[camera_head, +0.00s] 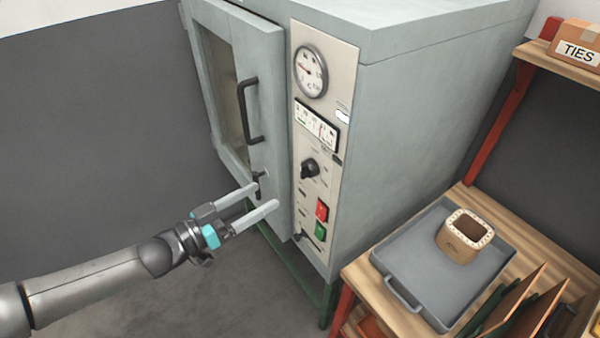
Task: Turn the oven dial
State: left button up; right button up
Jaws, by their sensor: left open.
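The grey-green oven (430,100) stands at the top middle, with a pale control panel down its front right edge. The black oven dial (309,168) sits on that panel, below a round gauge and a small meter. My left gripper (266,198) comes in from the left, below and left of the dial. The fingers overlap the lower oven door in the picture. My right gripper is out of view.
The oven door has a black handle (248,112) and a small latch (257,184). Red (322,209) and green (320,231) switches sit below the dial. At right, a wooden bench holds a grey tray (405,252) with a tan hollow block (462,240). Floor at left is clear.

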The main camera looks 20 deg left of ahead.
aim_at(302, 173)
pick_arm(q)
jog(key=x, duration=1.1)
jog(key=shift+w+d, duration=0.15)
grip_shut()
dwell(0.4)
